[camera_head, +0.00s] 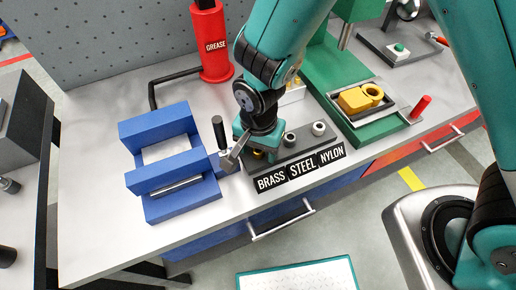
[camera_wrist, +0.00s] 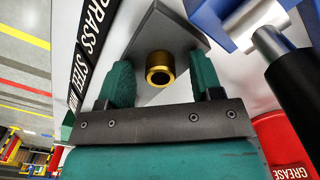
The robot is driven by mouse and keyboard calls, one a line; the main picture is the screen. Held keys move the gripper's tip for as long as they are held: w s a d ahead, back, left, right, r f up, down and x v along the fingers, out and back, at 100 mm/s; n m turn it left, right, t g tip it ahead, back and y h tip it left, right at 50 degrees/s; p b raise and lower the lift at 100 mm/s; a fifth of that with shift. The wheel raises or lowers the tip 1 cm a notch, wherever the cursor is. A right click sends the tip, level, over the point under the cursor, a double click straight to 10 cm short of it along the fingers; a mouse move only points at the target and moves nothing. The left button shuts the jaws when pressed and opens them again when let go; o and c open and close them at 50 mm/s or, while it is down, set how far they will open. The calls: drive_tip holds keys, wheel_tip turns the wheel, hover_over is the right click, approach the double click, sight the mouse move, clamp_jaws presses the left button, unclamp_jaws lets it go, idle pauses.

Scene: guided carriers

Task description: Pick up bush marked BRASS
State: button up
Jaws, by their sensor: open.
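The brass bush (camera_wrist: 160,68) is a gold ring standing on the dark grey rack (camera_wrist: 172,28), at the rack's end behind the word BRASS. My gripper (camera_wrist: 161,62) is open, with one green finger on each side of the bush in the wrist view. Gaps show between bush and fingers there. In the head view, my gripper (camera_head: 250,147) is over the left end of the rack (camera_head: 301,151) and hides most of the brass bush. The label (camera_head: 300,168) reads BRASS, STEEL, NYLON. The steel bush (camera_head: 290,139) and the pale nylon bush (camera_head: 319,128) stand to the right.
A blue vise (camera_head: 170,204) with a dark-handled lever (camera_head: 218,132) stands close left of my gripper. A red GREASE can (camera_head: 214,45) is behind. A green press (camera_head: 372,130) holding a yellow part (camera_head: 361,98) is at right. The bench front (camera_head: 115,250) is clear.

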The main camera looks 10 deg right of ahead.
drive_tip(key=c, duration=1)
drive_tip(key=shift+r, duration=0.1)
